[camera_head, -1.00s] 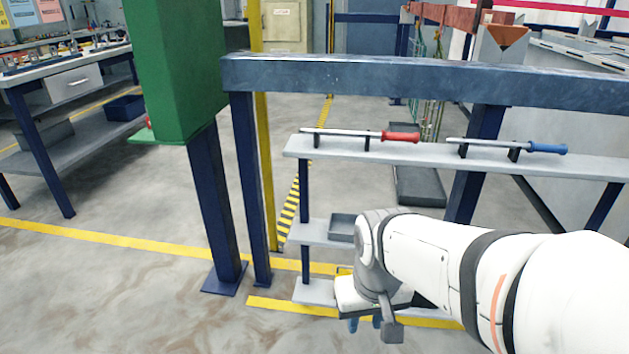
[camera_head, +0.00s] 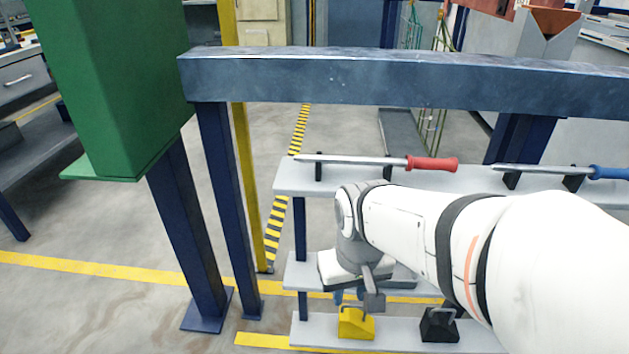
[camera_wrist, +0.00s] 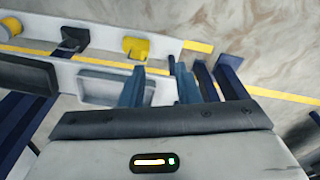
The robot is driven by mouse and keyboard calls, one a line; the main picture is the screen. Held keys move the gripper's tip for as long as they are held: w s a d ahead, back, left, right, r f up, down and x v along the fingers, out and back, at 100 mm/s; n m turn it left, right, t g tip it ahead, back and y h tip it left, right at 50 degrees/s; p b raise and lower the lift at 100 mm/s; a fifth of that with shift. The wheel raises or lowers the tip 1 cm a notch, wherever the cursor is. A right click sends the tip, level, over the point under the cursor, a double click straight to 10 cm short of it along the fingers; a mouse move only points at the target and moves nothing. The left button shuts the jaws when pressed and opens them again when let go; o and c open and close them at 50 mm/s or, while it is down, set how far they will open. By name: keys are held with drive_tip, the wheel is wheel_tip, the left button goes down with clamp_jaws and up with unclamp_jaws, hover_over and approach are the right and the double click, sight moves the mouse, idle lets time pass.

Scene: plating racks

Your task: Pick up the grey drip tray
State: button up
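The grey drip tray (camera_wrist: 112,87) is a shallow pale-grey tray on the middle shelf of the rack in the wrist view. In the head view it is mostly hidden behind my arm, with a bit of grey (camera_head: 402,277) showing. My gripper (camera_wrist: 160,68) has its blue fingers apart with nothing visible between them. One finger overlaps the tray's right end in the wrist view; the other is beyond that end. In the head view my gripper (camera_head: 351,297) hangs over the left part of the middle shelf. I cannot tell whether it touches the tray.
A dark tray (camera_wrist: 28,74) lies beside the grey one. A yellow block with a handle (camera_head: 356,323) and a black one (camera_head: 438,325) stand on the bottom shelf. Red-handled (camera_head: 432,163) and blue-handled (camera_head: 608,172) tools lie on the top shelf. A green cabinet (camera_head: 110,90) stands left.

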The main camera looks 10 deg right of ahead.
drive_tip(key=shift+d, duration=0.15)
drive_tip(key=w+f+m+t, duration=0.1)
drive_tip(key=w+f, duration=0.3)
drive_tip(key=w, duration=0.2)
drive_tip(key=w+d+f+m+t+h, duration=0.1)
drive_tip(key=w+f, duration=0.2)
drive_tip(key=w, duration=0.3)
drive_tip(key=w+d+f+m+t+b, duration=0.1)
drive_tip(key=w+f, duration=0.3)
drive_tip(key=w, duration=0.2)
drive_tip(key=shift+w+d+f, duration=0.2)
drive_tip(key=shift+w+f, duration=0.05)
drive_tip(key=shift+f, duration=0.1)
drive_tip(key=b+x, duration=0.1)
drive_tip(key=x, duration=0.1)
drive_tip(key=shift+w+f, duration=0.2)
drive_tip(key=shift+f, duration=0.15)
drive_tip(key=b+x, duration=0.1)
drive_tip(key=x, duration=0.1)
drive_tip(key=b+x, duration=0.2)
drive_tip(key=x, duration=0.1)
drive_tip(key=shift+w+d, duration=0.1)
drive_tip(key=shift+d, duration=0.15)
clamp_jaws()
